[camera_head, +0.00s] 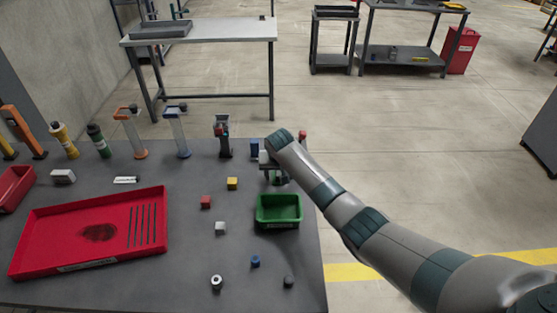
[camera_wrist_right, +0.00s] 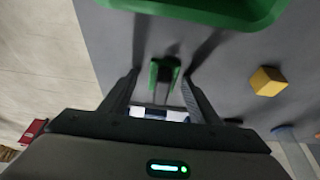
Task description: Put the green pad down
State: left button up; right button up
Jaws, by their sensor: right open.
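The green pad (camera_wrist_right: 164,72) shows in the right wrist view as a small green piece between the fingertips of my right gripper (camera_wrist_right: 160,77). The fingers stand apart with a gap on both sides of the pad, so the gripper is open. In the head view my right gripper (camera_head: 276,170) is over the table's right part, just behind the green bin (camera_head: 278,222). A bit of green shows under it there, partly hidden by the gripper. I cannot tell for sure whether the pad rests flat on the table. My left gripper is not in view.
The green bin stands close in front of the right gripper. A yellow cube (camera_head: 232,183) and a red cube (camera_head: 206,202) lie to its left. A blue block (camera_head: 254,148) and a dark dispenser (camera_head: 223,137) stand behind. A red tray (camera_head: 40,228) fills the left side.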

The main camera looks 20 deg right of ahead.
jog(key=shift+s+d+r, duration=0.1)
jog(key=shift+s+r, duration=0.2)
jog(key=shift+r, duration=0.05)
jog(key=b+v, duration=0.4)
jog(key=v, duration=1.2)
jog(key=shift+w+r, duration=0.15)
jog(key=shift+r, duration=0.3)
jog(key=shift+f, duration=0.1)
